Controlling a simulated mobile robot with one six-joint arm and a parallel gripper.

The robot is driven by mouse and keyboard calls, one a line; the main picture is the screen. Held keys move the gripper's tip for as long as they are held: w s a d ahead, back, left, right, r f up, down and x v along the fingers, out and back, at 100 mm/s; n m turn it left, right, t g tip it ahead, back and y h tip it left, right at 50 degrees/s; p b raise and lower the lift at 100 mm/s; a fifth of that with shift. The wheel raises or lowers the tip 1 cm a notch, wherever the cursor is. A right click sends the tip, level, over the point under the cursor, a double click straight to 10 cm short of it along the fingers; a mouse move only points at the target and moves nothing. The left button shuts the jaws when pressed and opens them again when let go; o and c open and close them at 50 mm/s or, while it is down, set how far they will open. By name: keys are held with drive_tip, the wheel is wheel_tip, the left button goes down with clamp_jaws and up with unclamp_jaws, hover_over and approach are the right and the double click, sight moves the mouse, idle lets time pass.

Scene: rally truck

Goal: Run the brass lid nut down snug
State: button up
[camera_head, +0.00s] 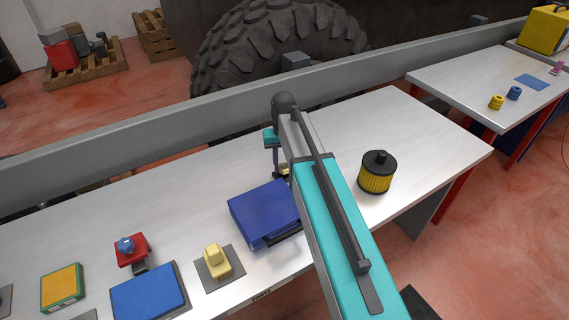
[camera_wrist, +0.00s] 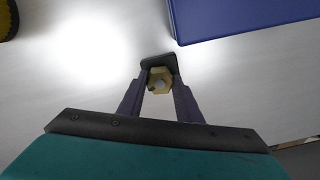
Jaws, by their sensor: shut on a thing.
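The brass nut (camera_wrist: 160,81) sits between the fingertips of my gripper (camera_wrist: 160,68), which is shut on it. A grey round spot shows in the middle of the nut; I cannot tell whether it is a stud or a bore. In the head view my gripper (camera_head: 280,170) points down over the white bench, and a small brass bit of the nut (camera_head: 284,170) shows beside my arm. The nut is beside the blue box (camera_head: 263,215), apart from it in the wrist view (camera_wrist: 240,18). My arm hides part of the box.
A yellow filter with a black top (camera_head: 377,174) stands right of my arm on the white bench (camera_head: 385,115). A yellow block on a grey plate (camera_head: 217,262), a blue pad (camera_head: 150,293) and a red fixture (camera_head: 132,250) are at left. A grey rail (camera_head: 150,135) runs behind.

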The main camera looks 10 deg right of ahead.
sight(284, 166)
drive_tip(key=shift+w+r+m, duration=0.1)
drive_tip(key=shift+m, duration=1.05)
drive_tip(key=shift+w+r+m, duration=0.1)
drive_tip(key=shift+m, duration=1.05)
drive_tip(key=o, duration=0.8)
drive_tip(key=shift+o, duration=1.2)
drive_tip(key=shift+s+f, duration=0.1)
wheel_tip(284, 166, up, 14)
drive_tip(key=b, duration=0.2)
drive_tip(key=shift+f, duration=0.1)
